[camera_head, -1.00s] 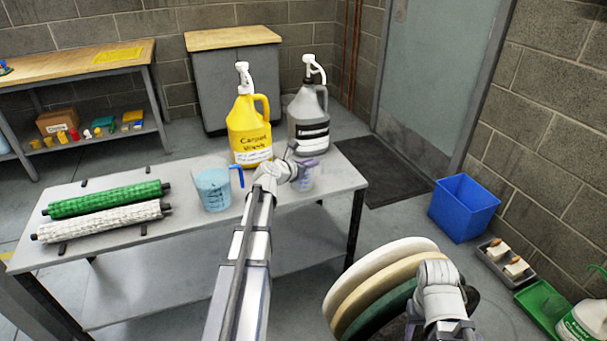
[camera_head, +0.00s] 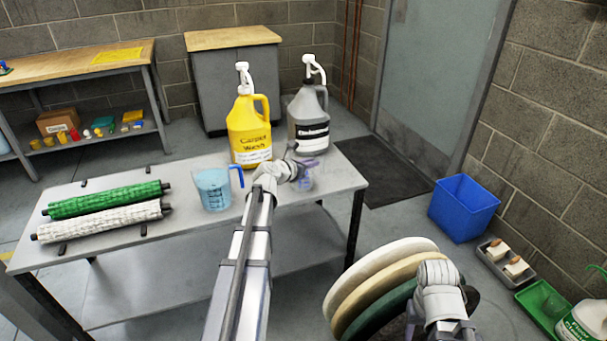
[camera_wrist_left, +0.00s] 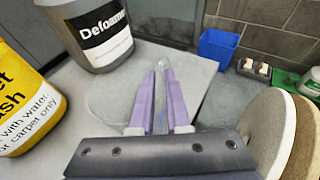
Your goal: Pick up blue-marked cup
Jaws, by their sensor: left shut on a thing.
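My left gripper (camera_head: 306,172) is at the right end of the metal table, with its purple fingers shut on a small clear cup (camera_head: 304,184). In the left wrist view, the left gripper (camera_wrist_left: 160,72) has its two purple fingers close together, with the faint see-through cup around and between them. The cup's outline is hard to make out, and I cannot tell whether it is clear of the tabletop. A small blue spot (camera_wrist_left: 231,144) shows near the fingers. My right gripper is hidden; only the right wrist shows at lower right.
A jug (camera_head: 212,190) with blue liquid and handle stands left of my arm. A yellow Carpet Wash bottle (camera_head: 248,128) and a grey Defoamer bottle (camera_head: 308,120) stand behind the gripper. Rollers (camera_head: 105,200) lie at left; round pads (camera_head: 375,285) are at lower right.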

